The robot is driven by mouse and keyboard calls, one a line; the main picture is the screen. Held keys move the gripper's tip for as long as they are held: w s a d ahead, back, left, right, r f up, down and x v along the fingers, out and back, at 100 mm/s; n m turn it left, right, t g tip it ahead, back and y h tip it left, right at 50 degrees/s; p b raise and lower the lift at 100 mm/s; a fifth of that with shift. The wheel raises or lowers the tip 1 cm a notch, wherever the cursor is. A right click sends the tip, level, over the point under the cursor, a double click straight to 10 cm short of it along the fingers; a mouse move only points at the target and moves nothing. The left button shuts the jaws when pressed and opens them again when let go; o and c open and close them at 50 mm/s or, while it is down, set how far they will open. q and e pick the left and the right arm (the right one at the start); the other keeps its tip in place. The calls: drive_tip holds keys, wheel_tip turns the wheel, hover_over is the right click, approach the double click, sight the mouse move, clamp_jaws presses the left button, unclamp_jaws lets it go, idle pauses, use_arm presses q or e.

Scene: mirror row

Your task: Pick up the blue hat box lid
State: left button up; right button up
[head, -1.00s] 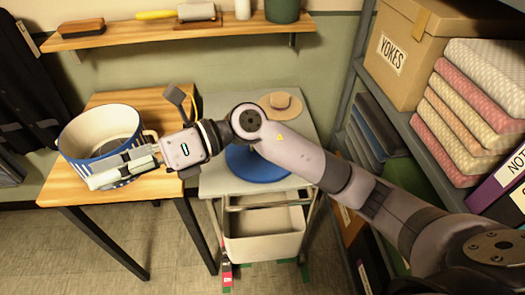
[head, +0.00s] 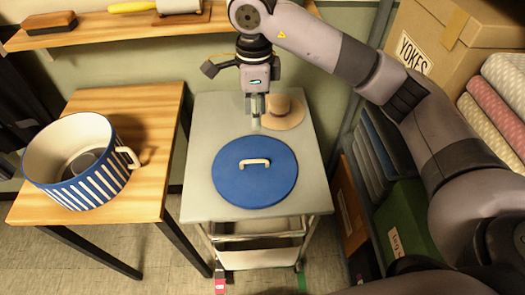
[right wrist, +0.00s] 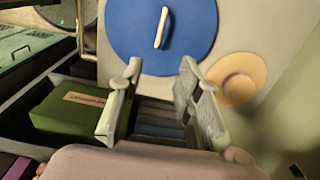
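The blue hat box lid (head: 255,184) lies flat on the grey trolley top (head: 205,115), its cream handle (head: 255,162) upward. The lid also shows in the right wrist view (right wrist: 125,30). My right gripper (head: 256,118) points down beyond the lid's far edge, beside a straw hat (head: 283,112). In the right wrist view my right gripper (right wrist: 160,68) has its fingers wide apart with nothing between them. My left gripper is not in view.
A blue-and-white striped round box (head: 92,187) with a cream handle stands open on the wooden table (head: 150,110) at left, something dark inside. A shelf unit at right holds a YOKES box (head: 440,45) and a green box (head: 400,225). A wall shelf (head: 100,32) runs behind.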

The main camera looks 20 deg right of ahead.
drive_tip(key=f, duration=0.1)
drive_tip(key=p, duration=0.3)
hover_over(254, 161)
wheel_tip(254, 161, down, 9)
drive_tip(key=shift+s+f, duration=0.35)
drive_tip(key=shift+f, duration=0.45)
drive_tip(key=shift+w+f+p, duration=0.1)
drive_tip(key=shift+f+p, duration=0.3)
drive_tip(key=shift+p, duration=0.05)
drive_tip(key=f, duration=0.1)
drive_tip(key=f+p, duration=0.1)
drive_tip(key=f, duration=0.1)
drive_tip(key=shift+w+f, duration=0.3)
drive_tip(key=shift+f, duration=0.35)
drive_tip(key=c, duration=0.7)
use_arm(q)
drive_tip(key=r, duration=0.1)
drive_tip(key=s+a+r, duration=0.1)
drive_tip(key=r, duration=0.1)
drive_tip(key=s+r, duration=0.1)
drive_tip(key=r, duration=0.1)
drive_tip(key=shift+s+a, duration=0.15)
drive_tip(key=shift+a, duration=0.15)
use_arm(e)
clamp_jaws()
